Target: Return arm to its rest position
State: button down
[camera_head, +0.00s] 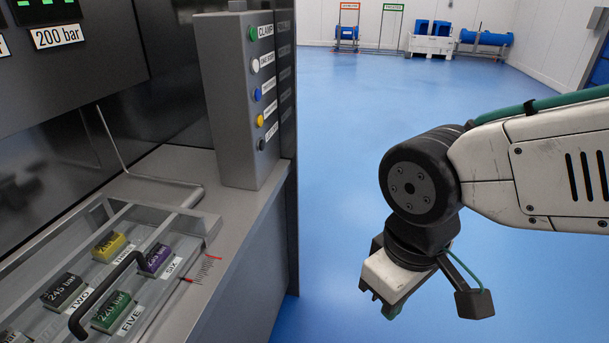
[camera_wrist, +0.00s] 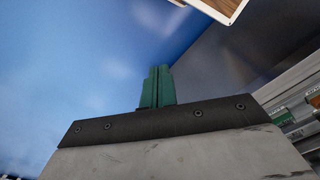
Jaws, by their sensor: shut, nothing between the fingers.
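My gripper (camera_head: 391,308) hangs at the end of my white and black arm at the right of the head view, tilted downward over the open blue floor. Its green fingers also show in the wrist view (camera_wrist: 157,86), side by side and touching, with nothing between them. The gripper is apart from the grey machine and its tray.
At left stands a grey machine with a button box (camera_head: 236,105) and a clear tray (camera_head: 190,222) with a black handle, holding several labelled coloured blocks. The blue floor (camera_head: 345,200) between machine and arm is clear. Blue tubs and a white crate (camera_head: 430,46) stand far back.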

jog(key=d+r+m, duration=0.3)
jog(key=d, duration=0.4)
jog(key=s+d+r+m+t, duration=0.1)
jog(key=d+r+m, duration=0.2)
jog(key=d, duration=0.4)
jog(key=shift+d+r+m, duration=0.3)
jog(key=shift+r+m, duration=0.05)
jog(key=shift+m, duration=0.35)
